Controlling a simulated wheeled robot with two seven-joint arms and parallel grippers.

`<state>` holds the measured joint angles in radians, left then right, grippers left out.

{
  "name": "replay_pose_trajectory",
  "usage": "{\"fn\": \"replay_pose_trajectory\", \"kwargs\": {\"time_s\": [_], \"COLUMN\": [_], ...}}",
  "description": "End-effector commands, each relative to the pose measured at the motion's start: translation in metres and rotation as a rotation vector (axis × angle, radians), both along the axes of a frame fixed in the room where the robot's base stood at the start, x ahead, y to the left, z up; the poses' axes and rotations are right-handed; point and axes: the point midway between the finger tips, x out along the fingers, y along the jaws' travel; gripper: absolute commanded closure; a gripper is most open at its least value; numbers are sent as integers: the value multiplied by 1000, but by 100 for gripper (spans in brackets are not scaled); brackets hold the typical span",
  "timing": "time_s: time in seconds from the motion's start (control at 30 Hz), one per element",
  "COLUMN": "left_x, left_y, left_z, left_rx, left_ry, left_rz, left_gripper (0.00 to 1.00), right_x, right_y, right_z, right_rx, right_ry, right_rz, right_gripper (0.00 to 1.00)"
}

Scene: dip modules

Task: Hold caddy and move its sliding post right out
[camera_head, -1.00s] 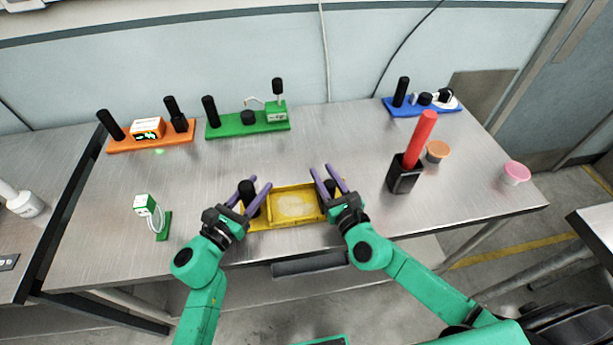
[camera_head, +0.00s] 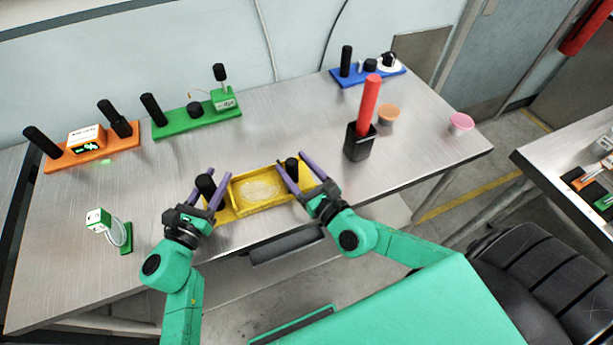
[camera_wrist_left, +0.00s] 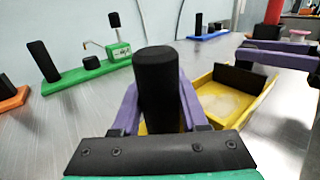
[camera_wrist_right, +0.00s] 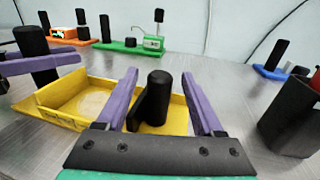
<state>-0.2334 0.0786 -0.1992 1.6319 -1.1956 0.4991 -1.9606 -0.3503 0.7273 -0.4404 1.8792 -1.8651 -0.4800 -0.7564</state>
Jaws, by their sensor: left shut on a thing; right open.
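The caddy is a yellow tray (camera_head: 258,208) near the table's front edge, with a black post at each end. My left gripper (camera_head: 208,180) is shut on the left black post (camera_wrist_left: 158,88), which stands upright between its fingers. My right gripper (camera_head: 292,160) is open, its fingers either side of the right black post (camera_wrist_right: 158,92). In the right wrist view gaps show between that post and both fingers. A dark upright plate (camera_wrist_right: 138,108) stands beside this post, on the tray side. The post's foot is partly hidden in the right wrist view.
A black holder (camera_head: 358,145) with a red bar (camera_head: 369,100) stands right of the caddy. A small green-and-white device (camera_head: 100,220) is at left. Orange (camera_head: 95,152), green (camera_head: 185,125) and blue (camera_head: 370,76) bases line the back.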

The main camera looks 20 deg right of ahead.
Motion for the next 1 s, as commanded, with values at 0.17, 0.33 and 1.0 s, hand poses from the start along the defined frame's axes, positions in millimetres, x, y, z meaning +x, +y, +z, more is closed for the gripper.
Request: {"fn": "replay_pose_trajectory", "kwargs": {"time_s": [0.17, 0.33, 1.0], "left_x": [0, 0, 0], "left_y": [0, 0, 0], "left_z": [-1, -1, 0], "left_rx": [0, 0, 0], "left_ry": [2, 2, 1], "left_rz": [0, 0, 0], "left_gripper": [100, 100, 21], "right_x": [-48, -70, -72], "right_y": [-10, -16, -16], "right_z": [-1, 0, 0], "right_rx": [-2, 0, 1], "right_ry": [5, 1, -2], "right_rz": [4, 1, 0], "right_gripper": [31, 31, 31]}}
